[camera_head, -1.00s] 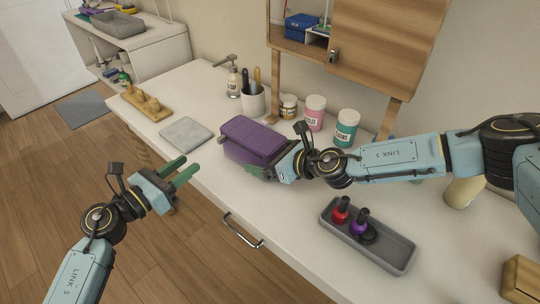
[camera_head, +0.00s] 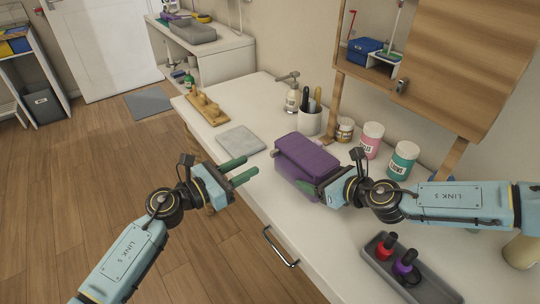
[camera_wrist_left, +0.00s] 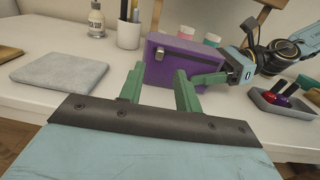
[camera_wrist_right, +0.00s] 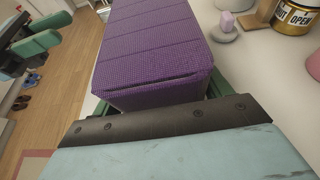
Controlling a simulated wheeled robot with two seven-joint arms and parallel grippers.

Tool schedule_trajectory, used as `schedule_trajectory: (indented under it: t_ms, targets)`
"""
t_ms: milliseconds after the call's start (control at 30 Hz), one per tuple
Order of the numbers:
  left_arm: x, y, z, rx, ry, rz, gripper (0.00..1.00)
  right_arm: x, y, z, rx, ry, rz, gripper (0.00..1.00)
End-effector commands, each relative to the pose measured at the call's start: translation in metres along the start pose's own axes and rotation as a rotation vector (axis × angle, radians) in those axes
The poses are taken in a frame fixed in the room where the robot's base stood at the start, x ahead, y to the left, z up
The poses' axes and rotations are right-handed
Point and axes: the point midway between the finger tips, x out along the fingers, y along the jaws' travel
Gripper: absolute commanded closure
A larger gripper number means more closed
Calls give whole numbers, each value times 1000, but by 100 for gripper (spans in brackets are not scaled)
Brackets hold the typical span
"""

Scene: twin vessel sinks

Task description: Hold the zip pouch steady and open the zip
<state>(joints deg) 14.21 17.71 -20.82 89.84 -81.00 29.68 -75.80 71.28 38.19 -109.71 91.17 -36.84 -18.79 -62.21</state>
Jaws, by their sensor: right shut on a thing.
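The purple zip pouch (camera_head: 305,160) lies on the white counter, its long side toward the front edge. It also shows in the left wrist view (camera_wrist_left: 185,62) and fills the middle of the right wrist view (camera_wrist_right: 155,45). My right gripper (camera_head: 318,190) is shut on the pouch's right end, with a green finger along its near side. My left gripper (camera_head: 243,172) is open and empty, left of the pouch and apart from it, by the counter's front edge. In the left wrist view a small grey piece shows on the pouch's left end, possibly the zip pull (camera_wrist_left: 160,52).
A grey slab (camera_head: 241,141) lies left of the pouch. A utensil cup (camera_head: 308,122), a soap bottle (camera_head: 291,100), a pink jar (camera_head: 371,140) and a teal jar (camera_head: 403,160) stand behind. A grey tray (camera_head: 415,275) with nail polish bottles is at the front right.

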Motion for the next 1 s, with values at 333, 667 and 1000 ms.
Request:
schedule_trajectory:
  t_ms: [333,667,1000]
  targets:
    - [64,0,1,-3,-2,0,66,0,0,1,0,-1,0,49]
    - [78,0,0,0,0,0,66,0,0,1,0,-1,0,49]
    - [78,0,0,-1,0,0,90,0,0,1,0,-1,0,49]
